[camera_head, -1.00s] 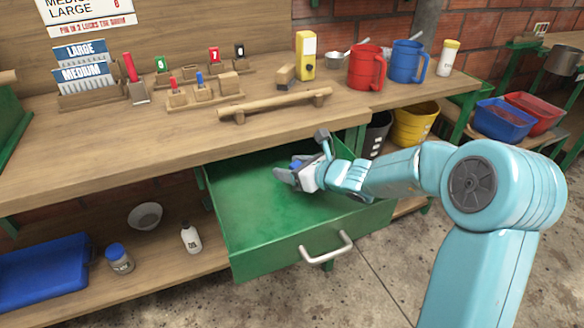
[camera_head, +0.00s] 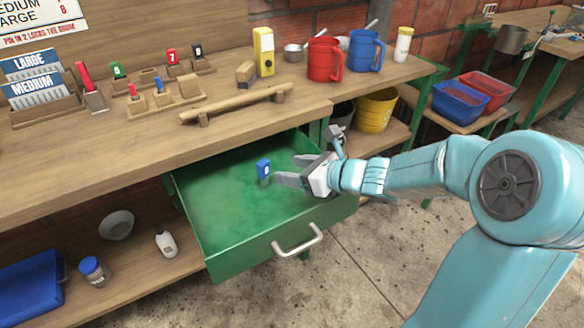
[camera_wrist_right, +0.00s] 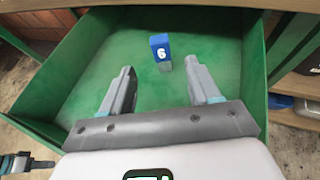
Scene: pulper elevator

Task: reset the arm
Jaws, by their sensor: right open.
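My right gripper (camera_head: 290,171) is open and empty above the open green drawer (camera_head: 235,250). In the drawer, a small blue-topped block (camera_head: 263,168) with a grey lower part stands upright, apart from the fingers and just past their tips. In the right wrist view my right gripper (camera_wrist_right: 158,88) shows two spread fingers. The blue block (camera_wrist_right: 160,48) there carries a white 6 and sits ahead of the gap between them.
The wooden bench (camera_head: 110,150) runs above the drawer, with a wooden rail (camera_head: 235,103) near its front edge. A red jug (camera_head: 323,60) and a blue jug (camera_head: 365,50) stand on it. A white bottle (camera_head: 166,243) stands on the lower shelf. Floor right of the drawer is clear.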

